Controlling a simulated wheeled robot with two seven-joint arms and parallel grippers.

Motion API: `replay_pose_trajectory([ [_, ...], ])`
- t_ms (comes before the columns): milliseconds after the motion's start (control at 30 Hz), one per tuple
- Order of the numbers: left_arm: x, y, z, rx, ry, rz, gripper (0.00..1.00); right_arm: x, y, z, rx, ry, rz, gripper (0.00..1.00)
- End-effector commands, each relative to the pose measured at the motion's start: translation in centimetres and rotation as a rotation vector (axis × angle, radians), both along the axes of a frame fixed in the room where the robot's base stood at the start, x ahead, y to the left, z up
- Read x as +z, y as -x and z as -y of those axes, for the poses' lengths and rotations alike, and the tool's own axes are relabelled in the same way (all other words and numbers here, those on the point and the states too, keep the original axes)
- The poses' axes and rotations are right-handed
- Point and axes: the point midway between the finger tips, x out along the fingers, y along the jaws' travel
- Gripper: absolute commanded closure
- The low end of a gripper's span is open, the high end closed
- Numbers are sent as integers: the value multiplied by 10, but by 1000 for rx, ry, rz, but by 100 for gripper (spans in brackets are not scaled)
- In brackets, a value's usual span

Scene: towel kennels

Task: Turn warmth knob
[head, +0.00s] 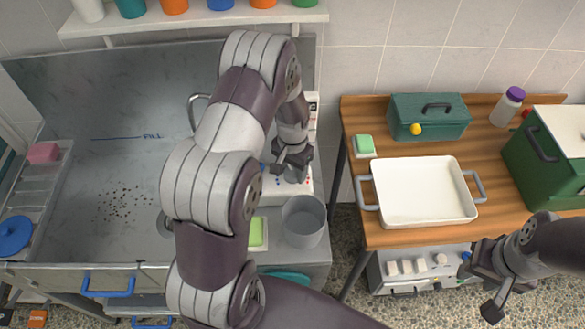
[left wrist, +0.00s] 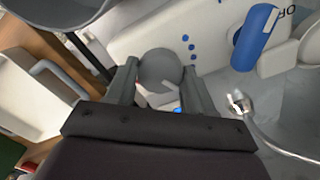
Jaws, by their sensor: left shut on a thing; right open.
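The warmth knob is a round dark grey dial (left wrist: 160,68) on a white panel (left wrist: 212,35) in the left wrist view, with blue dots beside it. My left gripper (left wrist: 161,80) has one finger on each side of the knob and is shut on it. In the head view my left gripper (head: 291,160) is at the white panel behind the sink edge and hides the knob. A blue lever (left wrist: 255,38) is on the same panel. My right gripper (head: 490,279) is open and empty, in front of the wooden table.
A grey pot (head: 304,222) stands just in front of the panel, near a green sponge (head: 257,231). A steel basin (head: 95,220) lies to the left. The wooden table (head: 395,238) holds a white tray (head: 420,192) and a green toolbox (head: 430,120).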

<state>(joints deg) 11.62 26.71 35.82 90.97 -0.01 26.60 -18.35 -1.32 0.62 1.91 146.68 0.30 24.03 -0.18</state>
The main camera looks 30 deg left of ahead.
Motion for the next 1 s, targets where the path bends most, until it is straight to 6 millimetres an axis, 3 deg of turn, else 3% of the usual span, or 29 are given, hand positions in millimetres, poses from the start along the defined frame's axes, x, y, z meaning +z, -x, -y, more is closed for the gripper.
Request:
replay_pose_trajectory([
  [300, 3, -4, -1, -102, -2, 11, 78, 0, 0, 0, 0, 0, 0, 57],
  [800, 3, -4, -1, -119, -3, 14, 78, 0, 0, 0, 0, 0, 0, 57],
  [833, 3, -4, -1, -118, -3, 14, 44, 0, 0, 0, 0, 0, 0, 57],
  [900, 3, -4, -1, -118, -3, 13, 22, 0, 0, 0, 0, 0, 0, 57],
  [1000, 2, -3, -1, -118, -2, 8, 22, 0, 0, 0, 0, 0, 0, 57],
])
